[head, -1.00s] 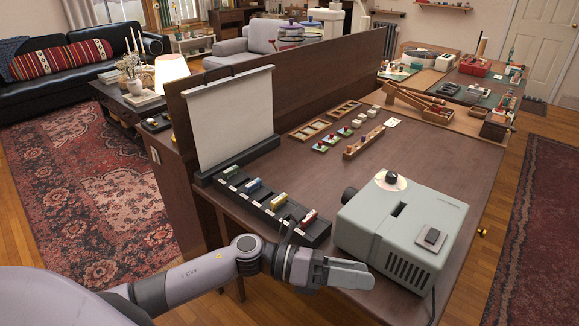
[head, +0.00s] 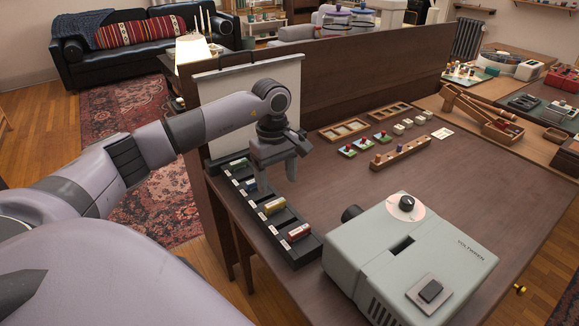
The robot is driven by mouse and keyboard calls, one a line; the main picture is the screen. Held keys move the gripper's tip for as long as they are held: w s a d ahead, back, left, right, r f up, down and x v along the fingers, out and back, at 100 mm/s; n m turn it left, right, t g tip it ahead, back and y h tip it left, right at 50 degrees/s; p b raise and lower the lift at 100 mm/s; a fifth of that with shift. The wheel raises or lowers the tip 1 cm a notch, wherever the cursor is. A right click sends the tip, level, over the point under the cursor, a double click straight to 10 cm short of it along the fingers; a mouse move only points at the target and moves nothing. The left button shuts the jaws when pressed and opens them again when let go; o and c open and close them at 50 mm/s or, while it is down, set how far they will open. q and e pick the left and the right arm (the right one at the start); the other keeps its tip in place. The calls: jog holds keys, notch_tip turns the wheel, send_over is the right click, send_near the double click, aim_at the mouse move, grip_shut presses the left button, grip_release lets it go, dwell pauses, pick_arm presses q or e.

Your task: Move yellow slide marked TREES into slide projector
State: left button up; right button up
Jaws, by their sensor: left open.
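The yellow slide (head: 275,206) stands in a compartment of the long black slide tray (head: 262,226), between a blue slide (head: 250,184) and a red slide (head: 298,232). Its marking is too small to read. My left gripper (head: 277,182) points down, open and empty, above the tray's far half, a little behind the yellow slide in the picture. The grey-green slide projector (head: 350,258) stands at the right front of the table, with a dark slot (head: 403,244) in its top. My right gripper is out of view.
A white screen (head: 290,88) stands behind my left arm, against a brown partition (head: 375,75). A green slide (head: 238,164) sits at the tray's far end. A wooden peg rack (head: 402,154) and small wooden frames lie farther back. The table between tray and rack is clear.

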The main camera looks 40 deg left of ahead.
aim_at(275, 202)
pick_arm(q)
jog(key=shift+w+a+r, duration=0.15)
jog(key=shift+w+a, duration=0.05)
jog(key=shift+a, duration=0.3)
jog(key=shift+s+f+b, duration=0.15)
jog(key=shift+f+b, duration=0.55)
jog(key=shift+f, duration=0.05)
notch_tip(275, 202, down, 7)
jog(key=b, duration=0.4)
jog(key=shift+r+b, duration=0.15)
jog(key=shift+b, duration=0.2)
jog(key=shift+f, duration=0.3)
jog(key=c, duration=0.8)
jog(key=shift+r, duration=0.15)
